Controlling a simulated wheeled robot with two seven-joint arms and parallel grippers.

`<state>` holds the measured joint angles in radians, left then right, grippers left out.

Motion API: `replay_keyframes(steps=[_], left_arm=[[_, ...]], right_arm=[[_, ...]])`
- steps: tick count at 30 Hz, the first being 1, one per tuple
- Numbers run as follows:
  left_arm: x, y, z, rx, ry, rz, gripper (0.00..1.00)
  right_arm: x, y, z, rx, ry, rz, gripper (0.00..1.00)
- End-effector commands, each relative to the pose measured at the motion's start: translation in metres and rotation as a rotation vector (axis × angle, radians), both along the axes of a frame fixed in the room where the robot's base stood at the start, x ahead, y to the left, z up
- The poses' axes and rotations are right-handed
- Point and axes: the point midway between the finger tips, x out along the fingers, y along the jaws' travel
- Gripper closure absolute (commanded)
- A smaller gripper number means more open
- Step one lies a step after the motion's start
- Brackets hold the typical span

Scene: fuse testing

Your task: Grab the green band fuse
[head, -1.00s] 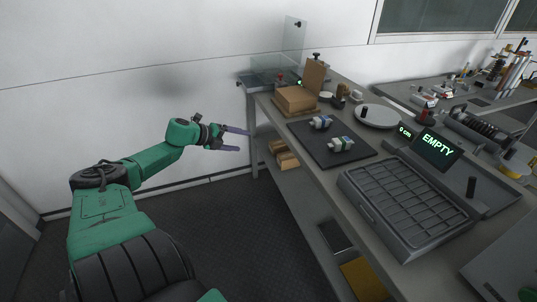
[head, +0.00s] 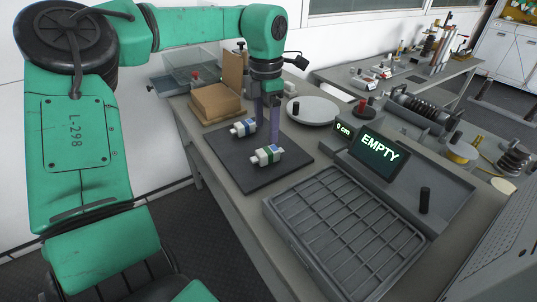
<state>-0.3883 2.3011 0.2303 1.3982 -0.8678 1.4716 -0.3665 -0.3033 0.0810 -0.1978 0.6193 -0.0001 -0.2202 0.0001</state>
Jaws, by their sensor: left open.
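Two white fuses lie on a dark mat (head: 225,148) on the workbench. The nearer fuse (head: 267,155) has a band that looks green. The farther fuse (head: 243,127) has a band that looks blue; both bands are small here. My left gripper (head: 266,132) points down over the mat with its two purple fingers apart and nothing between them. Its fingertips appear just behind the nearer fuse and to the right of the farther one. I cannot tell how high they are above the mat. My right gripper is out of view.
A grey gridded tray (head: 345,225) stands at the front right. A display reading EMPTY (head: 380,155) stands behind it. A round grey plate (head: 312,110) is right of my left gripper, and a cardboard box (head: 215,102) is at the back left.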

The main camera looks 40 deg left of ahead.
Motion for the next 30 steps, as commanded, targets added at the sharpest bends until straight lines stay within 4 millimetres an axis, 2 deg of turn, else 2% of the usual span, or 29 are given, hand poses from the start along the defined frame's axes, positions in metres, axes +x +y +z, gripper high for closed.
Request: replay_keyframes(steps=[3, 8, 13, 16, 21, 23, 27, 28, 30], left_arm=[[0.000, 0.000, -0.025, -0.002, 0.002, -0.001, 0.20], [0.000, 0.000, -0.045, -0.002, 0.002, 0.001, 0.20], [0.001, 0.002, -0.078, -0.004, 0.002, 0.001, 0.20], [0.001, 0.002, -0.087, -0.002, -0.001, 0.001, 0.20], [0.002, 0.002, -0.088, -0.001, -0.003, 0.002, 0.20], [0.002, 0.002, -0.088, -0.001, -0.003, 0.002, 0.39], [0.002, 0.002, -0.088, -0.001, -0.003, 0.002, 0.93], [0.002, 0.002, -0.088, -0.001, -0.003, 0.002, 1.00], [0.002, 0.002, -0.087, -0.002, -0.004, 0.002, 1.00]], right_arm=[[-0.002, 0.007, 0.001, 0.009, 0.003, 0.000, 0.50], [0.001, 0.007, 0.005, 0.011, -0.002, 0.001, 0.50], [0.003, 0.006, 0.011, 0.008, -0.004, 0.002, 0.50], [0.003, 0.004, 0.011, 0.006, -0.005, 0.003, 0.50], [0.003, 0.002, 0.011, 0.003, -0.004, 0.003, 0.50], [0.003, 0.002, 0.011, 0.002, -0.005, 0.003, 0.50], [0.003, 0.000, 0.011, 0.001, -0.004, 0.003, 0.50], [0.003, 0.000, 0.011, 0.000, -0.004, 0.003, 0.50], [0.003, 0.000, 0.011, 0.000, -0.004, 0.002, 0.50]])
